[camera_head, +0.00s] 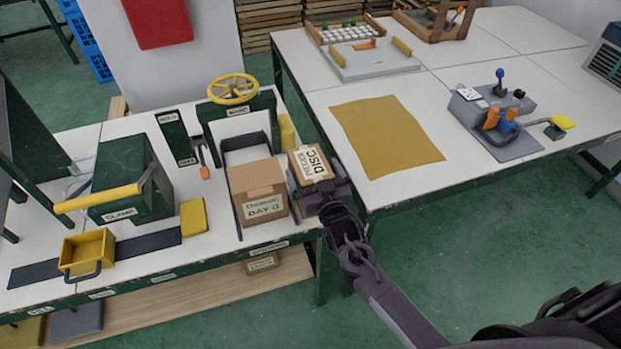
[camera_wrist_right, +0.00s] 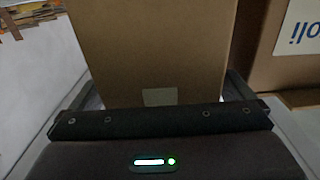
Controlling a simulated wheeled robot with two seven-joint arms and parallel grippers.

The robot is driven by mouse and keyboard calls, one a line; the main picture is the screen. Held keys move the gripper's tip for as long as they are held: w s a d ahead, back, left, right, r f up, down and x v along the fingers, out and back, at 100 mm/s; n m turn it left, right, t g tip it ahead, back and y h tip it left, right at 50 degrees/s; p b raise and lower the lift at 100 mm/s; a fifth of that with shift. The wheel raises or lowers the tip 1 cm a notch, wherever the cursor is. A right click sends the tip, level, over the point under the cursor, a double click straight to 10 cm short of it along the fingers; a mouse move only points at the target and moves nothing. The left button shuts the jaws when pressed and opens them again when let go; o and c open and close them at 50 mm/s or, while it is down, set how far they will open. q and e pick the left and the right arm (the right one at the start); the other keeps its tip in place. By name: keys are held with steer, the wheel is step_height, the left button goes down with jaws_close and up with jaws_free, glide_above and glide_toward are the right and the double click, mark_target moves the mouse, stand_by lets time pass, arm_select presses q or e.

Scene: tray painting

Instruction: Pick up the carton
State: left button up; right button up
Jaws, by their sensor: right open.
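A brown carton with a "DISC" label (camera_head: 312,165) stands on the left table near its right edge. A wider brown carton labelled "DAY 0" (camera_head: 258,192) stands just left of it. My right gripper (camera_head: 322,193) is open, low at the near side of the "DISC" carton and partly covering it. In the right wrist view a plain brown carton face (camera_wrist_right: 150,45) fills the middle, between the open fingers (camera_wrist_right: 155,98). I cannot tell whether the fingers touch it. My left gripper is out of view.
A second carton (camera_wrist_right: 288,60) is close at the right in the wrist view. A yellow handwheel (camera_head: 232,88) stands behind the cartons. A gap separates the left table from the right one, which has a mustard sheet (camera_head: 385,135) and a grey lever device (camera_head: 495,120).

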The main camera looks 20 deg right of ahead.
steer(key=shift+w+a, duration=0.1)
steer(key=shift+w, duration=0.6)
steer(key=c, duration=1.6)
steer(key=shift+r, duration=0.15)
steer(key=c, duration=0.4)
